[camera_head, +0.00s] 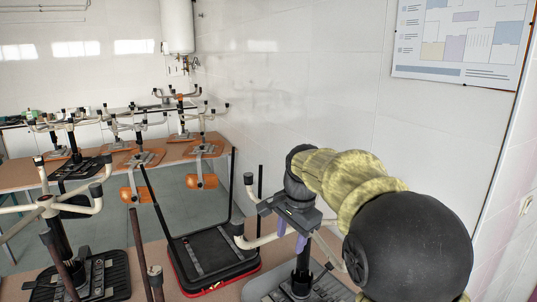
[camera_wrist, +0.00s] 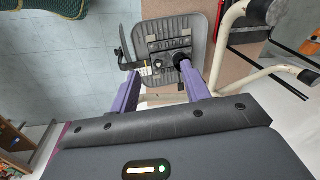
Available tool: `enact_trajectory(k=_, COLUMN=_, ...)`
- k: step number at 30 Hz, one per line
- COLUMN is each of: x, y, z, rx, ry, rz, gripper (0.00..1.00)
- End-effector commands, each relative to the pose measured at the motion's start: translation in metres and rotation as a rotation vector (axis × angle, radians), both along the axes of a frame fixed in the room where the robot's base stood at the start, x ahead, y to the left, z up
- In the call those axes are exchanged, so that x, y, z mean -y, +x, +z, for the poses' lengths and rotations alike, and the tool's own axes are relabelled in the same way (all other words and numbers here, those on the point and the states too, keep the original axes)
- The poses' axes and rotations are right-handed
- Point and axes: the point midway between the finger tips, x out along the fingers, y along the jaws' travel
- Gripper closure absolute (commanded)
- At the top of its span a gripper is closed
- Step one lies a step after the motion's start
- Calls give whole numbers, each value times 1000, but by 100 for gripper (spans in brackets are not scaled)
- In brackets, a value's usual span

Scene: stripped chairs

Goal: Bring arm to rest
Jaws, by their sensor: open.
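My arm reaches in from the right of the head view, its forearm in a yellow-green sleeve. My gripper (camera_head: 291,240) points down over an upturned chair seat (camera_head: 265,283) with a black post and pale legs. In the wrist view, the two purple fingers of my gripper (camera_wrist: 159,72) stand apart with nothing held between them. Beyond the fingers, a ribbed grey chair seat (camera_wrist: 158,28) shows with a dark mechanism and a lever. Whether the fingers touch any chair part cannot be told.
An upturned black seat with a red edge (camera_head: 210,262) lies left of my gripper. Another upturned chair (camera_head: 100,275) stands at the near left. Several stripped chairs sit on a far brown table (camera_head: 110,178). A white wall (camera_head: 290,90) runs close along the right.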

Motion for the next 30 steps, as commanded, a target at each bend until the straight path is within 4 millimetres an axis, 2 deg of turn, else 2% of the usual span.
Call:
enact_trajectory(k=7, x=25, y=-23, z=-32, rx=17, ry=-39, rz=123, gripper=53)
enact_trajectory(k=11, x=45, y=-47, z=-58, rx=33, ry=-76, rz=234, gripper=53)
enact_trajectory(k=15, x=65, y=-80, z=-89, rx=52, ry=-123, rz=377, gripper=53)
enact_trajectory(k=24, x=91, y=-167, z=-147, rx=83, ry=-225, rz=709, gripper=53)
enact_trajectory(k=27, x=96, y=-189, z=-158, rx=89, ry=-249, rz=788, gripper=53)
enact_trajectory(k=30, x=99, y=-199, z=-164, rx=92, ry=-261, rz=825, gripper=53)
